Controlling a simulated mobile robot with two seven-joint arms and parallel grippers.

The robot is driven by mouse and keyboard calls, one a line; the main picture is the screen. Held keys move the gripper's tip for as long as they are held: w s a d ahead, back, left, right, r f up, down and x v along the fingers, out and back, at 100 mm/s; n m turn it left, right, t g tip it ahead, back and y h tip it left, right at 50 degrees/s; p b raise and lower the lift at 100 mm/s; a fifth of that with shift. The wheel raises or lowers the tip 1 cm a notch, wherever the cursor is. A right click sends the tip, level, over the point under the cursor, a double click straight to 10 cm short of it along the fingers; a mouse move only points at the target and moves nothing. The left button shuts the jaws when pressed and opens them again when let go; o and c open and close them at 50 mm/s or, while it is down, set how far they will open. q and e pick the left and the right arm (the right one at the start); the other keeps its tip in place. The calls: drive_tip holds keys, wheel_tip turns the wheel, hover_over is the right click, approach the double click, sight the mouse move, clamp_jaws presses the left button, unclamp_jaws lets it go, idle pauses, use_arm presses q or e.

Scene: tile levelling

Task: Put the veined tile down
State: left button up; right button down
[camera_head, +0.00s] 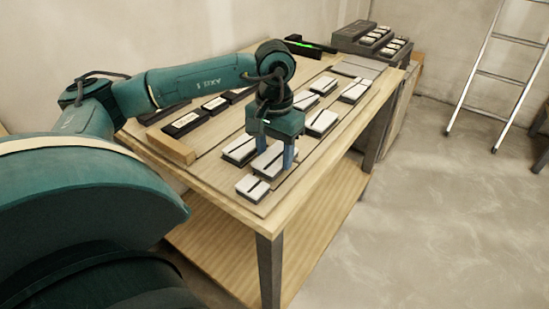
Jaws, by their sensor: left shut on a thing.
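My left gripper (275,157) points down over the near part of the wooden table, its two blue fingers shut on a white tile with dark veins (268,162). Several more veined tiles, such as one at the right (321,122), lie farther back. My right gripper is not in view.
A wooden block (170,146) lies at the table's left edge, with dark labelled boxes (186,123) behind it. A black bar with a green strip (311,44) and a stepped tile rack (371,40) are at the back. A ladder (499,70) leans at the right wall.

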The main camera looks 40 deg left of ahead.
use_arm(q)
drive_tip(key=shift+f, duration=0.9)
drive_tip(key=shift+f, duration=0.15)
drive_tip(key=o, duration=1)
